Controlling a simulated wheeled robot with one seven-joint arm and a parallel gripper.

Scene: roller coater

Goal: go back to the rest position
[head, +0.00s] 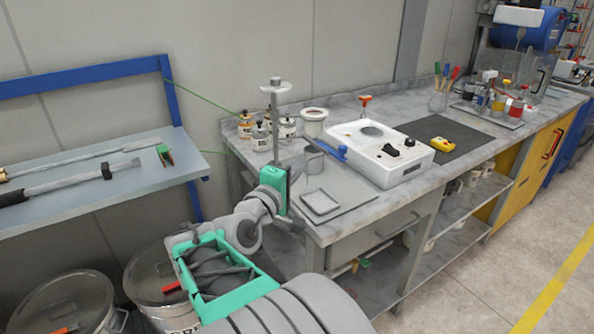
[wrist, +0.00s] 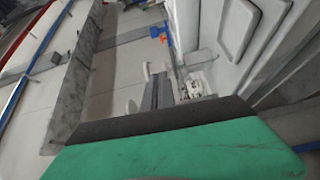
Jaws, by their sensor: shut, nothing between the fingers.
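My gripper (wrist: 158,92) is shut and empty in the wrist view, its two grey fingers side by side beyond the green housing. In the head view my arm reaches up from the bottom, and the green gripper body (head: 274,180) is beside the left end of the workbench (head: 343,229). The fingertips are hard to make out there against the upright metal rod (head: 275,125) with a pale disc on top. A shallow grey tray (head: 321,202) lies on the bench just right of my gripper.
Small labelled jars (head: 287,128) stand on the bench behind my gripper. A white device (head: 380,152) is farther right. A blue-framed shelf (head: 90,168) with long tools is at the left, above metal drums (head: 66,302). The floor (head: 480,290) at right is clear.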

